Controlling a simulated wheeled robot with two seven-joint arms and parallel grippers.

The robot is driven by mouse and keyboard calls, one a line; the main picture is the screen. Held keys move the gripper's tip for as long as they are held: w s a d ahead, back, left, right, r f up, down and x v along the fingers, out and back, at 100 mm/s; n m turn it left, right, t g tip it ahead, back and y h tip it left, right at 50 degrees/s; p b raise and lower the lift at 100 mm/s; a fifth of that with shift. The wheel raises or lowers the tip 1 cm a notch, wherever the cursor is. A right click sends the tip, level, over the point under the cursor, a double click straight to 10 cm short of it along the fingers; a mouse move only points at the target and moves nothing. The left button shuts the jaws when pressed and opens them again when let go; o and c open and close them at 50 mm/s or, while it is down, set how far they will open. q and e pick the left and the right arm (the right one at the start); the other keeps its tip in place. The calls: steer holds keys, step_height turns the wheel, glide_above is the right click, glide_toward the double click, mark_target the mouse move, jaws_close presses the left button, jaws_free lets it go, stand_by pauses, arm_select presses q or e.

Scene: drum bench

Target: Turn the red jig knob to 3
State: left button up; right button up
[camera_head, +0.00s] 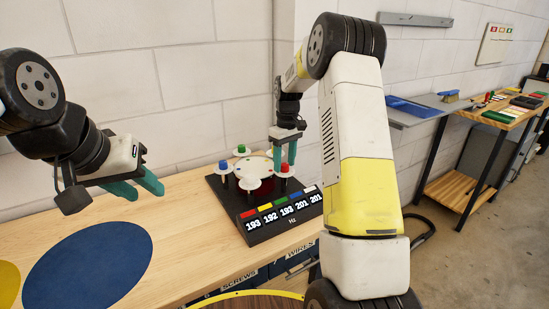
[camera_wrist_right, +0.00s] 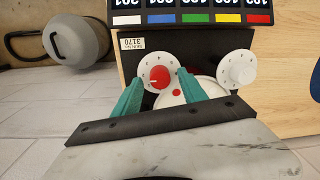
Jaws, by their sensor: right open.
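The red jig knob (camera_head: 285,168) sits on a white dial on the jig's black base (camera_head: 228,196). My right gripper (camera_wrist_right: 159,75) is open, with one teal finger on each side of the red knob; contact cannot be told. In the head view my right gripper (camera_head: 285,155) is just above and beside the knob. My left gripper (camera_head: 149,193) is open and empty over the bench, left of the jig.
Blue (camera_head: 223,166) and green (camera_head: 241,149) knobs stand on the jig around a white disc (camera_head: 254,165). A white knob (camera_wrist_right: 240,74) is beside the red one. The front panel (camera_head: 284,212) shows several numbers. A blue circle (camera_head: 88,266) lies on the open bench.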

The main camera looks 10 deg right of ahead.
jaws_close()
stand_by(0.4)
steer(key=m, duration=0.4)
steer(key=shift+m, duration=0.3)
steer(key=m, duration=0.4)
steer(key=shift+d+t, duration=0.1)
steer(key=shift+t, duration=0.2)
steer(key=shift+m, duration=0.3)
jaws_free()
